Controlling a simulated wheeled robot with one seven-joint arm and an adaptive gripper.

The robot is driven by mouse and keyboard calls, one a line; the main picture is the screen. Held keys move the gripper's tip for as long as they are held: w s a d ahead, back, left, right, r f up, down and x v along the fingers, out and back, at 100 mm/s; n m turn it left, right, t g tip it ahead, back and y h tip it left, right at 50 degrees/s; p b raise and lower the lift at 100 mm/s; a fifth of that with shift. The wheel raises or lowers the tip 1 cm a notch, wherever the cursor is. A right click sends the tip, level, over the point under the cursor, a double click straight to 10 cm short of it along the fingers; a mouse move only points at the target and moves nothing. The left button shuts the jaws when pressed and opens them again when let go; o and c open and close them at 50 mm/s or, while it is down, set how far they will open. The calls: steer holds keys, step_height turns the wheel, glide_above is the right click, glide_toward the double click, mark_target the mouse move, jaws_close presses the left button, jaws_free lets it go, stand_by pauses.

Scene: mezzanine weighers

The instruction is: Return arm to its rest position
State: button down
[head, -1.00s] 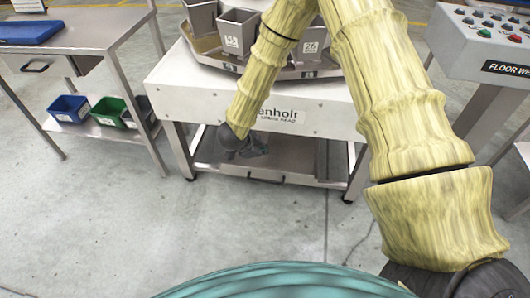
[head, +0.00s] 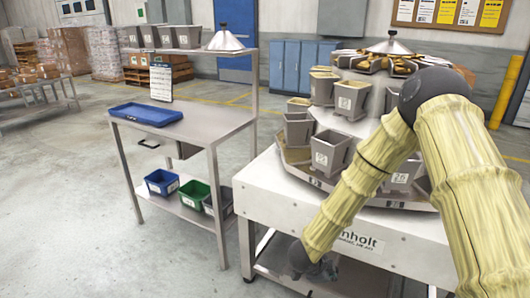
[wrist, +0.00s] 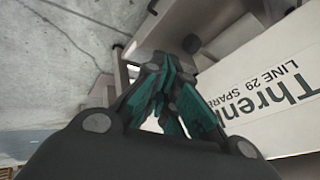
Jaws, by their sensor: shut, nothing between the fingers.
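My gripper (wrist: 172,78) is shut and empty in the wrist view, its dark and teal fingers drawn together. In the head view my gripper (head: 322,270) is small and partly hidden at the bottom, beyond the dark wrist joint. My arm bends down in front of the multihead weigher (head: 390,225). The gripper is low by the white front panel with the printed lettering, which is close on the right in the wrist view (wrist: 270,110). I cannot tell whether it touches the frame.
A steel bench (head: 215,128) stands left of the weigher, with a blue tray (head: 146,114) on top. Blue (head: 162,182) and green (head: 193,194) bins sit on its lower shelf. Grey buckets (head: 330,150) ring the weigher. Open floor lies at the left front.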

steer(key=s+f+n+y, duration=0.1)
steer(key=s+f+n, duration=0.4)
steer(key=s, duration=0.3)
steer(key=s+a+f+n+y, duration=0.1)
steer(key=s+f+n+y, duration=0.1)
steer(key=s+f+n, duration=0.4)
steer(key=s+f+n+y, duration=0.1)
steer(key=s+f+n, duration=0.25)
steer(key=s, duration=0.55)
steer(key=s+a+n+g+y, duration=0.15)
steer(key=s+n+g, duration=0.35)
steer(key=s, duration=0.9)
step_height(320, 180, up, 13)
steer(key=t+p, duration=0.1)
steer(key=p, duration=1.2)
steer(key=shift+w+n+t, duration=0.2)
steer(key=shift+n+t, duration=0.1)
steer(key=shift+n, duration=0.05)
steer(key=shift+d+r, duration=0.1)
